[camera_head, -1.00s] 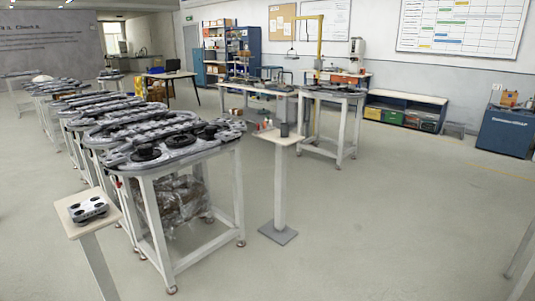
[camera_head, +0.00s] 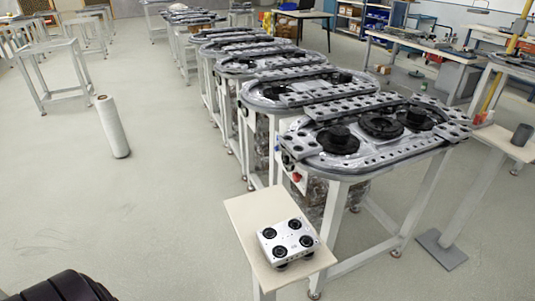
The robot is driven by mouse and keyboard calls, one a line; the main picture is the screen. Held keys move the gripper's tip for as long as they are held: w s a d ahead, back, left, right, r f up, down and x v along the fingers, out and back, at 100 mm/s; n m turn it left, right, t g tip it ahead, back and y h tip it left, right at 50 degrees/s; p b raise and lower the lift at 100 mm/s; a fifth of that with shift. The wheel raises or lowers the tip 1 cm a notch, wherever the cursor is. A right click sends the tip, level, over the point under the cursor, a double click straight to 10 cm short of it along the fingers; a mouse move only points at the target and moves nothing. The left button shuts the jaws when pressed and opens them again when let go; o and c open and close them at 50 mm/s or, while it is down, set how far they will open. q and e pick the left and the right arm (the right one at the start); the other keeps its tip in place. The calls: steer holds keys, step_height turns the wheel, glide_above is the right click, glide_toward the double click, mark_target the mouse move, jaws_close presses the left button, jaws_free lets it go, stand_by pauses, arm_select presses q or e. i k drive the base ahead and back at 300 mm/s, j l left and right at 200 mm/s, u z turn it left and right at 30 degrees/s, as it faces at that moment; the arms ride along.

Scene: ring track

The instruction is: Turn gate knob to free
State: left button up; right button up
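The nearest ring track (camera_head: 385,133) lies on a white-legged table at right, with black round parts on and inside its grey oval rail. A small red knob or button (camera_head: 296,177) shows on the table's near left side. I cannot tell whether this is the gate knob or which way it is set. Neither gripper's fingers are in view. A dark rounded part at the bottom left edge may belong to my own arm.
A small stand (camera_head: 243,213) in front of the track holds a silver block (camera_head: 288,242) with black round parts. Another stand (camera_head: 507,142) with a dark cup (camera_head: 522,134) is at right. A white cylinder (camera_head: 112,126) stands at left.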

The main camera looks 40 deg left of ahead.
mark_target(296, 177)
steer(key=i+j, duration=0.15)
steer(key=j, duration=0.3)
steer(key=i+j, duration=0.15)
steer(key=j, duration=0.25)
steer(key=i+j, duration=0.1)
steer(key=j, duration=0.35)
steer(key=i+j, duration=0.15)
steer(key=j, duration=0.25)
steer(key=i+j, duration=0.15)
steer(key=j, duration=0.3)
steer(key=i+j, duration=0.15)
steer(key=j, duration=0.3)
steer(key=i+j, duration=0.15)
steer(key=j, duration=0.25)
steer(key=i+j, duration=0.1)
steer(key=j, duration=0.35)
